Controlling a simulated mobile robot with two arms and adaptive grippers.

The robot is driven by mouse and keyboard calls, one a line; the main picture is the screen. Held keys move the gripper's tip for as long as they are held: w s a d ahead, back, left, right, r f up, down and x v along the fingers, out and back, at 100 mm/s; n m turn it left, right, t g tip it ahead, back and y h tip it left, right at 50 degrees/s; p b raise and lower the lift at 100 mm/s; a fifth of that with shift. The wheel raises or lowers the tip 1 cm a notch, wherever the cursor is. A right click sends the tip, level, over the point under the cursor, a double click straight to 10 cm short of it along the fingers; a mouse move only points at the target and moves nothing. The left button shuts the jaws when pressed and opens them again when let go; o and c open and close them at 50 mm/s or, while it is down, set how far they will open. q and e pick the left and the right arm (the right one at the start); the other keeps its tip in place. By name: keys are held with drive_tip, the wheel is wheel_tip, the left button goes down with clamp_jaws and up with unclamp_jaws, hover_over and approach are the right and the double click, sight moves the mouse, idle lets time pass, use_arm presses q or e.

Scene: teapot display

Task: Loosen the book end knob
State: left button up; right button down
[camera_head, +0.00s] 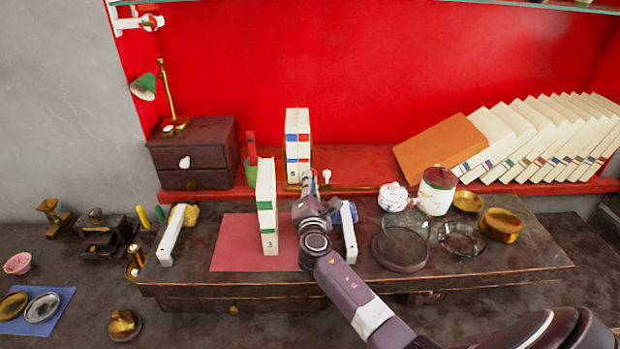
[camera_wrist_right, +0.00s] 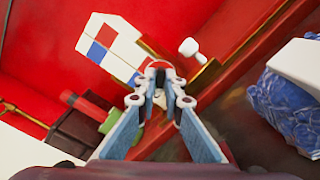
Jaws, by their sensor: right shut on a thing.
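A white knob (camera_head: 326,176) stands on the red shelf, right of the upright white books (camera_head: 297,135). It also shows in the right wrist view (camera_wrist_right: 188,47), beyond and to the right of the fingertips, apart from them. A thin brass edge of the book end (camera_wrist_right: 206,75) runs near it. My right gripper (camera_head: 309,187) reaches to the foot of these books. In the right wrist view its blue-padded fingers (camera_wrist_right: 158,80) are closed in on a small thing at the book end, mostly hidden between the tips. My left gripper is not in view.
A white book (camera_head: 267,205) stands on the red mat (camera_head: 232,250) left of my right arm. White blocks, a white jar (camera_head: 393,197), a red-lidded canister (camera_head: 436,190) and glass dishes are on the dark table. Leaning books (camera_head: 545,135) fill the shelf's right.

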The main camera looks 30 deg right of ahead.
drive_tip(key=n+p, duration=0.3)
drive_tip(key=n, duration=0.2)
drive_tip(key=shift+n, duration=0.4)
drive_tip(key=n+p, duration=0.3)
drive_tip(key=n, duration=0.2)
drive_tip(key=n+p, duration=0.3)
drive_tip(key=n, duration=0.2)
drive_tip(key=shift+f+n+p, duration=0.15)
drive_tip(key=shift+n+p, duration=0.35)
drive_tip(key=shift+n, duration=0.9)
drive_tip(key=c, duration=2.1)
unclamp_jaws()
drive_tip(key=shift+s+a, duration=0.1)
drive_tip(key=shift+s, duration=0.05)
drive_tip(key=v, duration=1.2)
